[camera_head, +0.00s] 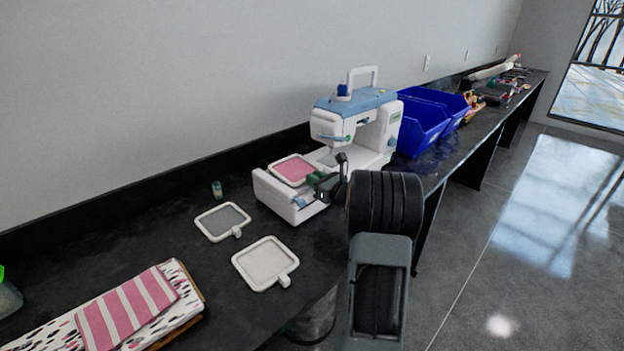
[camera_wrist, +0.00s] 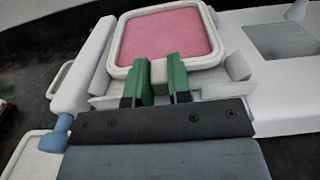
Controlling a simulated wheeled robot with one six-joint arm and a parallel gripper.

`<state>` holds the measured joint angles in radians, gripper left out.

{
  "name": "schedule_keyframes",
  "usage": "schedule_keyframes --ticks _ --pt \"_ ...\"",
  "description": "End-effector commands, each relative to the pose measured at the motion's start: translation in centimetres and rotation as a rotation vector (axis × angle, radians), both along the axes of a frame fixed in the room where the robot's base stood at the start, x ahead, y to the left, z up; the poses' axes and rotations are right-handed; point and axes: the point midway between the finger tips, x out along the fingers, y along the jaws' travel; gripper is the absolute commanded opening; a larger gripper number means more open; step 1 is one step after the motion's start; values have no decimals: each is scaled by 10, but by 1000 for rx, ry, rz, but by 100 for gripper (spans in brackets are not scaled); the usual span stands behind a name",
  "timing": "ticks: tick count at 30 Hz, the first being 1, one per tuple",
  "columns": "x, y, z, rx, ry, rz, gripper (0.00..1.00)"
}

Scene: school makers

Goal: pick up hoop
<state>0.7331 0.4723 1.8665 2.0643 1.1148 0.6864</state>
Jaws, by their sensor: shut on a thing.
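A white-framed hoop with pink fabric (camera_head: 293,169) is at the free-arm end of a white and blue sewing machine (camera_head: 385,125). In the wrist view the same hoop (camera_wrist: 165,36) fills the top middle, its short white tab pointing toward me. My gripper (camera_wrist: 161,76) has its two green fingers on either side of that tab, shut on it. In the head view my gripper (camera_head: 321,184) is at the hoop's right side. I cannot tell whether the hoop rests on the machine or is just above it.
A grey-filled hoop (camera_head: 222,221) and a pale-filled hoop (camera_head: 264,262) lie on the black counter (camera_head: 130,232). A small bottle (camera_head: 217,189), folded striped fabric (camera_head: 128,310) and blue bins (camera_head: 424,125) are also on the counter. Open floor is to the right.

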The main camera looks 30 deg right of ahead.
Motion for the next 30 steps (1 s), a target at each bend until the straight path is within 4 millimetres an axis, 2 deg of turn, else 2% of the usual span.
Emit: schedule_keyframes --ticks 5,15,24,27,30 --pt "0 0 26 -3 -4 0 0" --pt "-51 24 91 -4 -4 -1 0" --pt "-103 48 113 -3 -3 -2 0" --pt "-114 53 119 -3 -1 -2 0" --pt "-120 57 133 -7 24 0 0"
